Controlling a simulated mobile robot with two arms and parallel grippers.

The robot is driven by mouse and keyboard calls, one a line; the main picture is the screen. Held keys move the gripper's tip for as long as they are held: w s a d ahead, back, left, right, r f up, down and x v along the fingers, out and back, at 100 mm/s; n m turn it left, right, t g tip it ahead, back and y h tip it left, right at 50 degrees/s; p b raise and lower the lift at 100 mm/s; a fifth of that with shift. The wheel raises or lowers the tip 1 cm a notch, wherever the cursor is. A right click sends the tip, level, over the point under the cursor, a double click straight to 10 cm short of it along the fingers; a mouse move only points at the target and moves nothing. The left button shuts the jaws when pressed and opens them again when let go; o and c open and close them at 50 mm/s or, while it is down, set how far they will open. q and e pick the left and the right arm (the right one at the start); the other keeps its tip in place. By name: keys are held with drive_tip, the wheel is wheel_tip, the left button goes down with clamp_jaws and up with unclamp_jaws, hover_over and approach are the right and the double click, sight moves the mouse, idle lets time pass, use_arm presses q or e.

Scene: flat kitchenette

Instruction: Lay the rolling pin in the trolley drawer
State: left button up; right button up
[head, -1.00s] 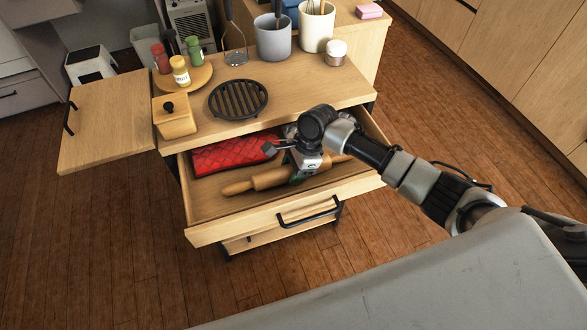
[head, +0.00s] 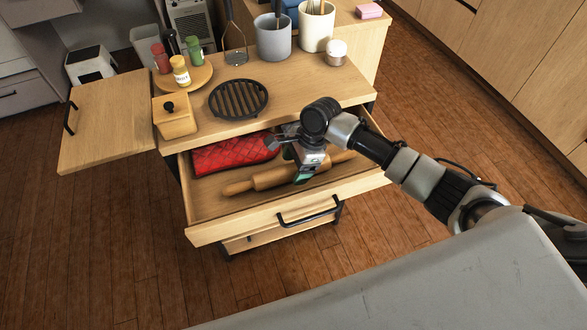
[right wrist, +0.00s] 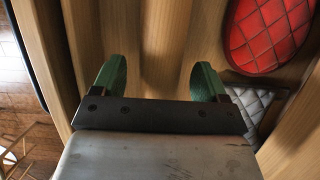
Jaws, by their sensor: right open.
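The wooden rolling pin (head: 271,179) lies in the open trolley drawer (head: 228,228), its left handle free and its middle partly covered by my right gripper (head: 306,177). In the right wrist view the rolling pin (right wrist: 165,45) runs up the picture between the two green fingers of my right gripper (right wrist: 158,80). These fingers are apart, and the jaws look empty around or just above the pin; contact cannot be told. My left gripper is not in view.
A red quilted mitt (head: 225,155) lies behind the pin in the drawer; a grey quilted piece (right wrist: 252,105) is beside it. On the trolley top stand a black trivet (head: 238,99), a wooden box (head: 174,118) and spice jars. A side leaf (head: 112,120) sticks out left.

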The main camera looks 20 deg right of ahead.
drive_tip(key=v, duration=1)
drive_tip(key=shift+d+r, duration=0.1)
drive_tip(key=shift+r, duration=0.05)
